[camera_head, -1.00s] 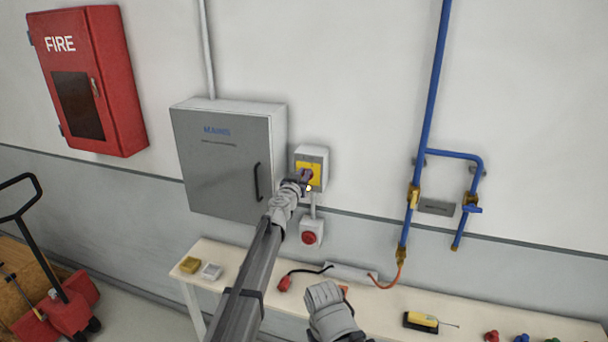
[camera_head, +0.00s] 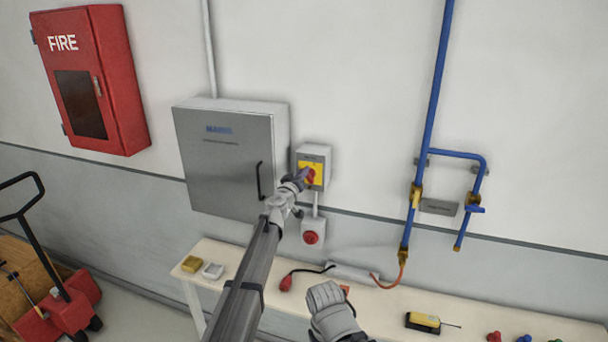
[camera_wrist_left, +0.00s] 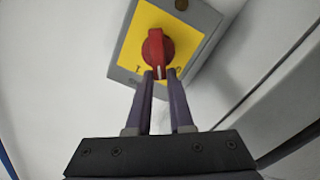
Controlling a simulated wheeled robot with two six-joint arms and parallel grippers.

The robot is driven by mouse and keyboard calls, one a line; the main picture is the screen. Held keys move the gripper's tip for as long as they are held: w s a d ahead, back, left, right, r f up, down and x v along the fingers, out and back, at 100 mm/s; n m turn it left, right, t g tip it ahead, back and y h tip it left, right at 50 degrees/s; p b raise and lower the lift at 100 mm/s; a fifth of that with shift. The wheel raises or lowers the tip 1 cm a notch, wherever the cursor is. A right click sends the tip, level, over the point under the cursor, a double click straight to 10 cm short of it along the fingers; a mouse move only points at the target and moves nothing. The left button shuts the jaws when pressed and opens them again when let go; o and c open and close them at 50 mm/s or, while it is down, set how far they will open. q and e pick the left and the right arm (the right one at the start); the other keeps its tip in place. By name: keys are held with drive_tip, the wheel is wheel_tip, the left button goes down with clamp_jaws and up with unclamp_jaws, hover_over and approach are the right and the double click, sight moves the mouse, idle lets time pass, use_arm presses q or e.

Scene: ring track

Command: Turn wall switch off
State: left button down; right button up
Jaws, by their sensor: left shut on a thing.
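The wall switch (camera_head: 313,155) is a grey box with a yellow plate and a red rotary knob (camera_head: 311,176), right of the mains cabinet. My left gripper (camera_head: 304,178) reaches up to it from below left and is shut on the knob. In the left wrist view, the purple fingertips (camera_wrist_left: 160,73) sit on either side of the lower end of the red knob (camera_wrist_left: 155,45). A white line on the knob points down toward my gripper, between marks on the yellow plate (camera_wrist_left: 186,42). The fingers partly hide these marks.
The grey mains cabinet (camera_head: 225,165) with a black handle is close left of the switch. A red button box (camera_head: 312,234) is below it. A table (camera_head: 380,298) with a cable and tools stands underneath. Blue pipes (camera_head: 430,120) run on the wall to the right.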

use_arm(q)
drive_tip(key=n, duration=0.3)
drive_tip(key=f+n+b, duration=0.1)
drive_tip(key=n, duration=0.3)
drive_tip(key=a+f+n+b, duration=0.1)
drive_tip(key=n, duration=0.3)
drive_tip(key=shift+w+a+f, duration=0.1)
drive_tip(key=shift+w, duration=0.05)
drive_tip(key=shift+n, duration=0.4)
drive_tip(key=c, duration=0.8)
unclamp_jaws()
drive_tip(key=v, duration=0.8)
drive_tip(key=shift+w, duration=0.1)
